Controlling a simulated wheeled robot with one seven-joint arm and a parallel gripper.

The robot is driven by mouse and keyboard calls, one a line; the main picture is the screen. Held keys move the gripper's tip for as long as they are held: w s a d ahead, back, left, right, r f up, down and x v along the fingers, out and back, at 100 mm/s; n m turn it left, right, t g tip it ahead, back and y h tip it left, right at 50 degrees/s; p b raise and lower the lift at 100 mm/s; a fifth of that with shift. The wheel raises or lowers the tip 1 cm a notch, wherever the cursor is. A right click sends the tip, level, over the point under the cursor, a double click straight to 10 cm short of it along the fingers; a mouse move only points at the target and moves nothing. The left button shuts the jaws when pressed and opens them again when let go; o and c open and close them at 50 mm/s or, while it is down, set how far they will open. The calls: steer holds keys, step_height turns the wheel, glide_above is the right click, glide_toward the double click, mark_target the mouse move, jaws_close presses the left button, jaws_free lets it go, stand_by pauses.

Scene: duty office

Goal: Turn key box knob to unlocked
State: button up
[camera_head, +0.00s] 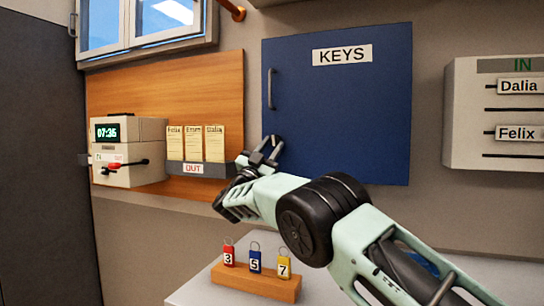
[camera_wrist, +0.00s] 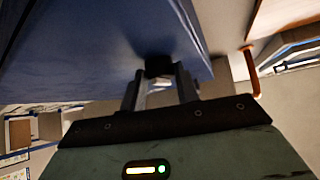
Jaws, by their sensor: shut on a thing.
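The blue key box (camera_head: 340,110) labelled KEYS hangs on the wall, its door closed, with a grey vertical handle on its left side. My gripper (camera_head: 268,150) is at the lower left edge of the door. In the wrist view my gripper (camera_wrist: 160,88) has its fingers closed around a small dark knob (camera_wrist: 158,66) on the blue face. In the head view the knob is mostly hidden by the fingers, and I cannot tell which way it points.
A time clock (camera_head: 128,148) and card rack (camera_head: 196,168) sit at left. A wooden block (camera_head: 256,284) with three numbered key tags stands on the white surface below my arm. An IN board (camera_head: 490,110) hangs at right.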

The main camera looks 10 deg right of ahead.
steer(key=shift+m+g+h, duration=0.4)
steer(key=shift+m+g, duration=0.7)
steer(key=shift+m, duration=0.1)
steer(key=shift+w+m, duration=0.1)
steer(key=shift+m, duration=0.2)
steer(key=o, duration=1)
steer(key=b+v, duration=0.2)
steer(key=v, duration=1)
steer(key=shift+a, duration=0.15)
steer(key=shift+r, duration=0.1)
steer(key=shift+w, duration=0.15)
